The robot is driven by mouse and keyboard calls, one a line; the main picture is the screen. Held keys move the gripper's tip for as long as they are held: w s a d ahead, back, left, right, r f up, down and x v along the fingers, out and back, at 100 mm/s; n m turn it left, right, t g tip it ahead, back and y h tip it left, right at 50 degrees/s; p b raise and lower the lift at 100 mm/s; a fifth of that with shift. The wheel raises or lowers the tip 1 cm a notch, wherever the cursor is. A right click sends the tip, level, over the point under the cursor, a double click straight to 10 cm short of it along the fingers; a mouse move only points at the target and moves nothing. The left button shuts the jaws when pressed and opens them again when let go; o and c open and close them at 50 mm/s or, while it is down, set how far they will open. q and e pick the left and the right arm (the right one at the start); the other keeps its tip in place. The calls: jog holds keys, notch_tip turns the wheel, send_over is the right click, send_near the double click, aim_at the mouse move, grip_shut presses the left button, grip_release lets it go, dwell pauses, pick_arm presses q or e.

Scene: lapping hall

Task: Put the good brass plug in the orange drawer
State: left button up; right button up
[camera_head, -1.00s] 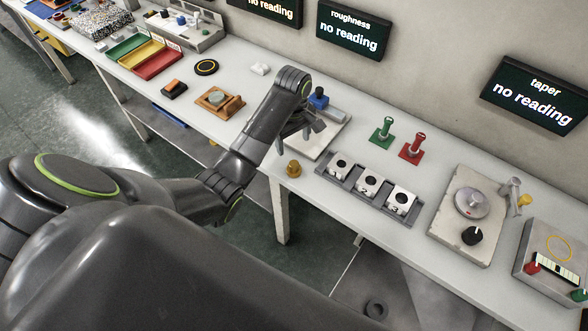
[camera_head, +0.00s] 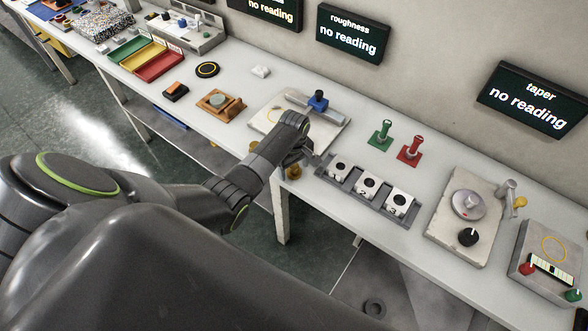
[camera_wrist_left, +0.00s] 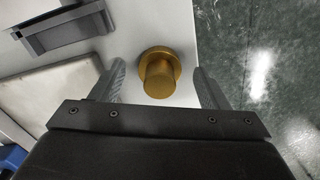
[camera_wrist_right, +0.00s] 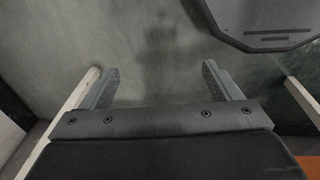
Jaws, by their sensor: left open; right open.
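A brass plug (camera_head: 293,173) stands at the bench's front edge, partly hidden by my left gripper in the head view. In the left wrist view the brass plug (camera_wrist_left: 160,72) shows a round flange and a narrower cylinder, between the two fingers. My left gripper (camera_wrist_left: 160,82) is open around it; I cannot tell whether a finger touches it. My right gripper (camera_wrist_right: 160,85) is open and empty above the floor. No orange drawer can be made out; only an orange patch (camera_wrist_right: 309,166) shows at the lower right of the right wrist view.
A grey tray (camera_head: 326,176) with several numbered white blocks lies right of the plug. A plate with a blue-knobbed fixture (camera_head: 318,101) is behind. Green (camera_head: 381,134) and red (camera_head: 410,151) stands are further back. The taper screen (camera_head: 536,98) says "no reading".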

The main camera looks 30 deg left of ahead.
pick_arm(q)
jog(key=shift+f, duration=0.25)
jog(key=c, duration=1.2)
jog(key=shift+c, duration=1.2)
jog(key=shift+r, duration=0.15)
